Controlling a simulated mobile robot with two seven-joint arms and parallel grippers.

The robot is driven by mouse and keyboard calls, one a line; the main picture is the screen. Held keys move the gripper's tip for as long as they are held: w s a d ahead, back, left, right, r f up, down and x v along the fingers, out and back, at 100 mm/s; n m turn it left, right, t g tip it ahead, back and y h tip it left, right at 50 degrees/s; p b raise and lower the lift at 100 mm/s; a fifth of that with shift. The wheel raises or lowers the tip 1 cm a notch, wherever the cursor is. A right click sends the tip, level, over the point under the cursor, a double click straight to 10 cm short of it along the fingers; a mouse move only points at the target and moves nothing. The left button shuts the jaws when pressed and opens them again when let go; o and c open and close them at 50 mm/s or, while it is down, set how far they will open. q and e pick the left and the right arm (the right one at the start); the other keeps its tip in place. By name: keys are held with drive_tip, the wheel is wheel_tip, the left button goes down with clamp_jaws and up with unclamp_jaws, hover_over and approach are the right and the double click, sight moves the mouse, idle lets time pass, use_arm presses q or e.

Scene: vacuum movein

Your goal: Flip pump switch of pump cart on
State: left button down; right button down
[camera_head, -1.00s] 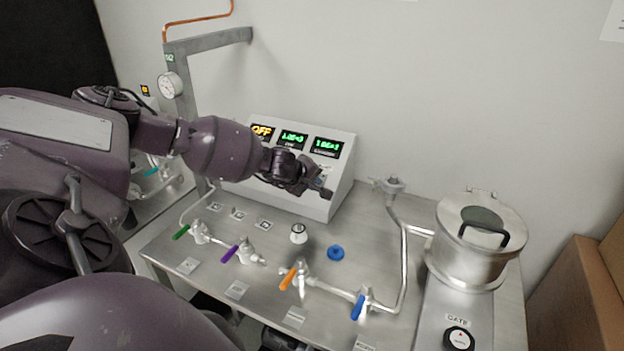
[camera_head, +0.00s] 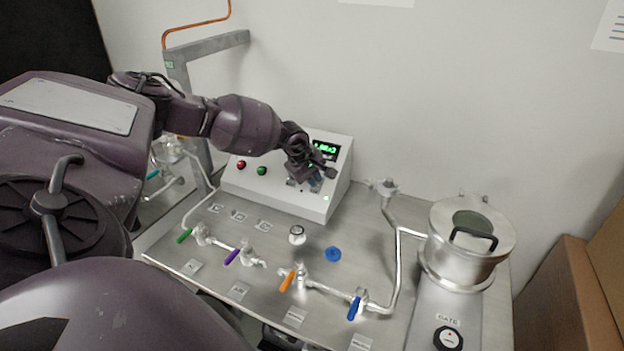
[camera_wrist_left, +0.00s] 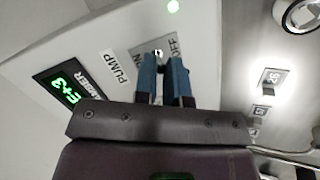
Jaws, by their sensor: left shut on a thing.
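The white pump console (camera_head: 275,192) stands at the back of the steel cart top. My left gripper (camera_head: 312,182) is at the right part of its sloped front and hides the switch in the head view. In the left wrist view, the pump switch (camera_wrist_left: 158,52) is a small metal toggle on a grey ON/OFF plate beside a PUMP label. The two blue fingertips of my left gripper (camera_wrist_left: 163,68) are shut on the switch, one on each side. Which way the toggle leans cannot be told. My right gripper is out of view.
A green-lit display (camera_head: 326,150) is partly hidden by my left gripper. The cart top (camera_head: 215,250) carries pipework with coloured valve handles, a blue knob (camera_head: 333,254) and a steel chamber (camera_head: 468,240) at right. Cardboard boxes (camera_head: 560,310) stand beyond it.

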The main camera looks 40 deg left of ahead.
use_arm(q)
drive_tip(key=shift+w+r+g+h+b, duration=0.1)
drive_tip(key=shift+w+g+h+b, duration=0.3)
drive_tip(key=shift+g, duration=0.7)
drive_tip(key=shift+w+a+g+b, duration=0.15)
drive_tip(key=shift+w+g+b, duration=0.15)
drive_tip(key=shift+g+b, duration=0.4)
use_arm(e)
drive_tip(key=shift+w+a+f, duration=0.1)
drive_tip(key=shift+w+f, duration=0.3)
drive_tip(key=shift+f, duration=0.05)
use_arm(q)
drive_tip(key=shift+r+g+h, duration=0.15)
drive_tip(key=shift+g+h, duration=0.15)
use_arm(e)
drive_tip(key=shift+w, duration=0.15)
use_arm(q)
drive_tip(key=c, duration=1.2)
unclamp_jaws()
drive_tip(key=shift+w, duration=0.1)
drive_tip(key=shift+a, duration=0.1)
